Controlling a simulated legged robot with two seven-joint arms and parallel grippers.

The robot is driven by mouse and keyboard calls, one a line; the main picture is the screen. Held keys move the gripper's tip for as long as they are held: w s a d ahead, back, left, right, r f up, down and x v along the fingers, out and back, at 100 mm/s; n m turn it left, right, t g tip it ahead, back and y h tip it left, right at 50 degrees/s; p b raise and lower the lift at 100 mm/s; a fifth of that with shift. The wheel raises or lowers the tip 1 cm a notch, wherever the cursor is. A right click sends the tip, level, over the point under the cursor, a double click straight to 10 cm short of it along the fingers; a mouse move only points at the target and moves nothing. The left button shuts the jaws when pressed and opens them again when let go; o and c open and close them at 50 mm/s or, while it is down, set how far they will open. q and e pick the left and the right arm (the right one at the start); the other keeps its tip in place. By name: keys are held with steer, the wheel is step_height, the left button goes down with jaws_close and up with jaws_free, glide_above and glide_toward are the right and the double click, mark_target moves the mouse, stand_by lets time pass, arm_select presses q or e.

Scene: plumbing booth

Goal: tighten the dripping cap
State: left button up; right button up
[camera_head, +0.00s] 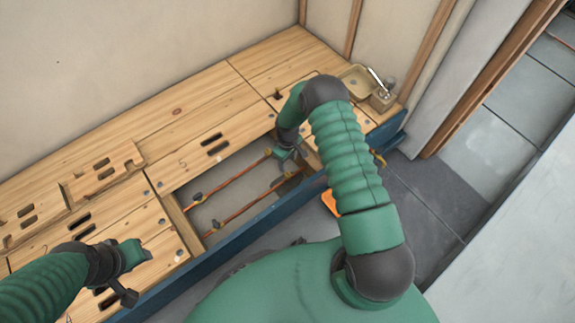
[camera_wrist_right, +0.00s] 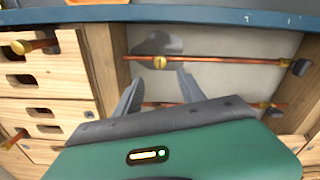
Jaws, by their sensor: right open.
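Two copper pipes with small fittings run through an open recess in the wooden deck. In the right wrist view a brass cap (camera_wrist_right: 160,62) sits on the upper copper pipe (camera_wrist_right: 215,60), beside a dark wet patch (camera_wrist_right: 158,43) on the pale recess floor. My right gripper (camera_wrist_right: 158,92) is open, its two fingers apart below the brass cap and not touching it. In the head view the right gripper (camera_head: 286,153) is over the far right end of the recess, partly hidden by its own arm. My left gripper (camera_head: 137,255) is over the deck at lower left; its jaws are unclear.
A blue beam (camera_head: 245,233) edges the front of the recess. A tan basin (camera_head: 357,80) with a tap stands at the back right. Another brass-ended pipe (camera_wrist_right: 35,46) sticks out over the slotted boards at left. An orange object (camera_head: 330,201) shows beside my right arm.

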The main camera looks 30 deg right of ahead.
arm_select(q)
steer(key=p+v, duration=0.2)
steer(key=v, duration=0.1)
steer(key=shift+w+r, duration=0.35)
steer(key=shift+r, duration=0.05)
arm_select(e)
step_height(320, 180, up, 8)
steer(key=shift+f, duration=0.25)
